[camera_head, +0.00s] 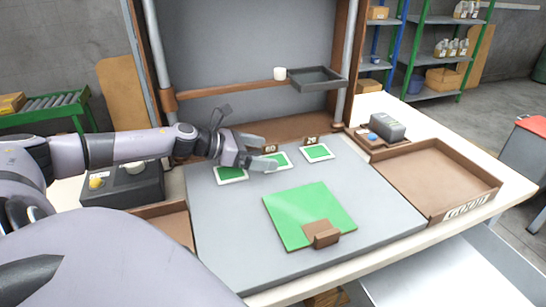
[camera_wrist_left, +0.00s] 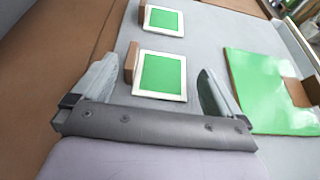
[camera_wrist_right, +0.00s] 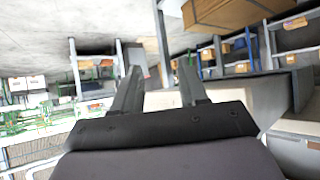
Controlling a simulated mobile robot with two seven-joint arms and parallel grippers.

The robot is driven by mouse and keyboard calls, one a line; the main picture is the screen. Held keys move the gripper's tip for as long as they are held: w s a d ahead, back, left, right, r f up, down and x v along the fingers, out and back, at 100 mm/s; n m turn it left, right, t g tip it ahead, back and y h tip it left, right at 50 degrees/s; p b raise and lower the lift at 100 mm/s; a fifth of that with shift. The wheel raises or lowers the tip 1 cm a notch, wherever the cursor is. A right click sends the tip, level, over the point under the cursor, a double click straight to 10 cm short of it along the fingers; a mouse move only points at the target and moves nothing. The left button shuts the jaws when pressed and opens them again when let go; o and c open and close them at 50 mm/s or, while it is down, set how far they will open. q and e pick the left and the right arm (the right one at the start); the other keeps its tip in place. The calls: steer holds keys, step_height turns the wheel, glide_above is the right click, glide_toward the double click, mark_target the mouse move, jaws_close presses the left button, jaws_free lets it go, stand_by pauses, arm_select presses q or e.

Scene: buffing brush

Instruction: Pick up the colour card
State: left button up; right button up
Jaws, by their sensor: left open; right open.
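Several green cards with white borders lie in a row on the grey board: a left card (camera_head: 231,175), a middle card (camera_head: 280,161) and a right card (camera_head: 317,152). Which one is the colour card, I cannot tell. My left gripper (camera_head: 269,153) is open and empty above the middle card, partly covering it. In the left wrist view the left gripper (camera_wrist_left: 158,68) has a card (camera_wrist_left: 163,76) in the gap between its fingers, with another card (camera_wrist_left: 164,20) beyond. My right gripper (camera_wrist_right: 160,66) is open and empty, away from the board.
Small brown markers reading 60 (camera_head: 270,148) and 20 (camera_head: 311,140) stand behind cards. A large green panel (camera_head: 305,207) with a brown block (camera_head: 321,234) lies in front. A brown tray (camera_head: 435,175) is at right. The grey board (camera_head: 385,205) has bare room.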

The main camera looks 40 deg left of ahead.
mark_target(276, 153)
arm_select(q)
steer(key=shift+w+d+p, duration=0.3)
steer(key=shift+w+d, duration=0.05)
steer(key=shift+w, duration=0.25)
steer(key=shift+w+d+p, duration=0.3)
steer(key=shift+w, duration=0.25)
steer(key=shift+w+d+f, duration=0.45)
steer(key=shift+w+f, duration=0.2)
steer(key=shift+w, duration=0.1)
steer(key=c, duration=0.8)
steer(key=shift+r, duration=0.1)
